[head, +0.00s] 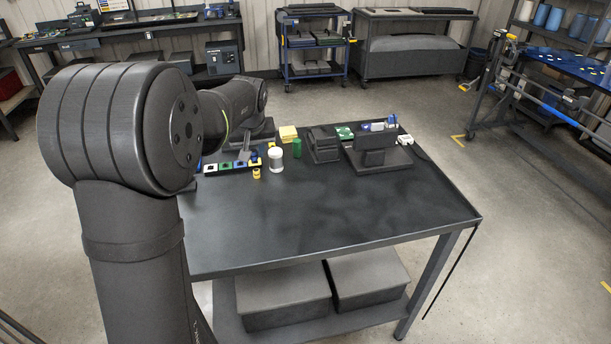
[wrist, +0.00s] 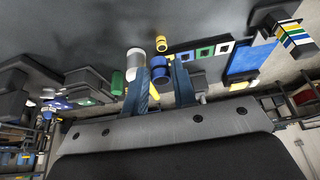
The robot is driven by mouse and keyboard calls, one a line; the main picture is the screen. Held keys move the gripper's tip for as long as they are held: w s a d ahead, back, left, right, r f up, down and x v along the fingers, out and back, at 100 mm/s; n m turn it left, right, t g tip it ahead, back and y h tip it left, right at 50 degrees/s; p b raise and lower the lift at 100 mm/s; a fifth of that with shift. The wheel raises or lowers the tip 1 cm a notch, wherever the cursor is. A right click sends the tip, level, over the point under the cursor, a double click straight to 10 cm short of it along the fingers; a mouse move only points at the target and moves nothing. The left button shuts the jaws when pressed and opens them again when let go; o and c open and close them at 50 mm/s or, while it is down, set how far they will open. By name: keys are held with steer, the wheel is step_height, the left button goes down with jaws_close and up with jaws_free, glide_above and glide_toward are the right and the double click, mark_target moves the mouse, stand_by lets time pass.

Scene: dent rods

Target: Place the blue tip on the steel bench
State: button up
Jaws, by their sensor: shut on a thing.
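The blue tip (wrist: 159,72) is a short round piece between the two fingers of my gripper (wrist: 161,82) in the wrist view. My gripper is shut on it. In the head view my gripper (head: 245,154) is over the back left part of the steel bench (head: 345,215), by a row of coloured sockets; the tip cannot be made out clearly there. The bench has a dark top, and its front and middle are bare. A small yellow tip (head: 256,174) stands on the bench; it also shows in the wrist view (wrist: 161,43).
The row of coloured sockets (head: 226,167) lies at the bench's back left. A white cylinder (head: 275,159) and a green cylinder (head: 297,148) stand just right of it. The front half is clear.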

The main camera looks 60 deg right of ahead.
steer(key=s+d+f, duration=0.1)
steer(key=s+d, duration=0.1)
steer(key=d, duration=0.1)
glide_above(242, 178)
steer(key=f, duration=0.5)
steer(key=s+a+f, duration=0.1)
steer(key=f, duration=0.1)
steer(key=shift+f, duration=2.25)
steer(key=shift+f, duration=0.1)
steer(key=o, duration=0.6)
steer(key=shift+f, duration=0.1)
steer(key=shift+o, duration=0.6)
